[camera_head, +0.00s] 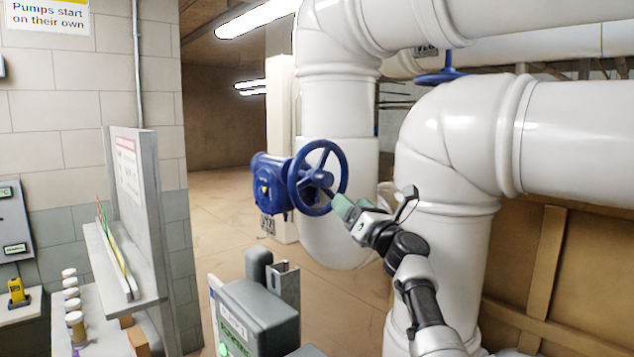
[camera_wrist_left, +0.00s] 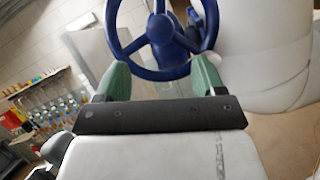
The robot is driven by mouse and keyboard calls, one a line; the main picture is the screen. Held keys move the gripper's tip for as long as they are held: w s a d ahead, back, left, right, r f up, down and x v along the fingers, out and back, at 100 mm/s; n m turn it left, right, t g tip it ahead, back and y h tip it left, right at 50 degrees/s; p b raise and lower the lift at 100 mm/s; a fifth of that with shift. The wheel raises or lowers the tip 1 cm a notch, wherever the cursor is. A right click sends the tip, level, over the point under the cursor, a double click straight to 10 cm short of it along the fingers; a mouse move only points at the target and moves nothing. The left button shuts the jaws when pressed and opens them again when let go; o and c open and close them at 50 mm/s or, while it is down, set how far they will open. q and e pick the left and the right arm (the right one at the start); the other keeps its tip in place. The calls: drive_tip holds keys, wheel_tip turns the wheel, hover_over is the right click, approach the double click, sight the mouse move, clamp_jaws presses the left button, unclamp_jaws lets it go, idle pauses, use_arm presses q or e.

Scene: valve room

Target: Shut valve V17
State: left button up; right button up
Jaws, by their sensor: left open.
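A blue handwheel (camera_head: 318,178) is mounted on a blue valve body (camera_head: 270,185) beside a white vertical pipe. A small tag (camera_head: 266,225) below the valve body is too small to read surely, so I cannot confirm V17. My left gripper (camera_head: 375,202) is open, just right of the wheel, with one green-padded finger close to the lower right rim. In the left wrist view the wheel (camera_wrist_left: 160,28) is straight ahead, its lower rim showing between the two green fingertips (camera_wrist_left: 160,62). I cannot tell whether they touch. My right gripper is not in view.
A second blue handwheel (camera_head: 440,76) sits higher, behind the large white pipes (camera_head: 450,140). A grey box (camera_head: 255,315) stands low in front. A grey panel with a ledge (camera_head: 135,210) and several small jars (camera_head: 72,300) are at left. Floor behind the valve is clear.

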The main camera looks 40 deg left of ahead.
sight(329, 181)
use_arm(q)
drive_tip(key=p+x, duration=0.2)
drive_tip(key=x, duration=0.1)
drive_tip(key=p+x, duration=0.1)
drive_tip(key=x, duration=0.2)
drive_tip(key=p+x, duration=0.2)
drive_tip(key=x, duration=0.1)
drive_tip(key=shift+w+r+p, duration=0.1)
drive_tip(key=shift+r+p, duration=0.25)
drive_tip(key=shift+w+a+r, duration=0.1)
drive_tip(key=shift+a, duration=0.25)
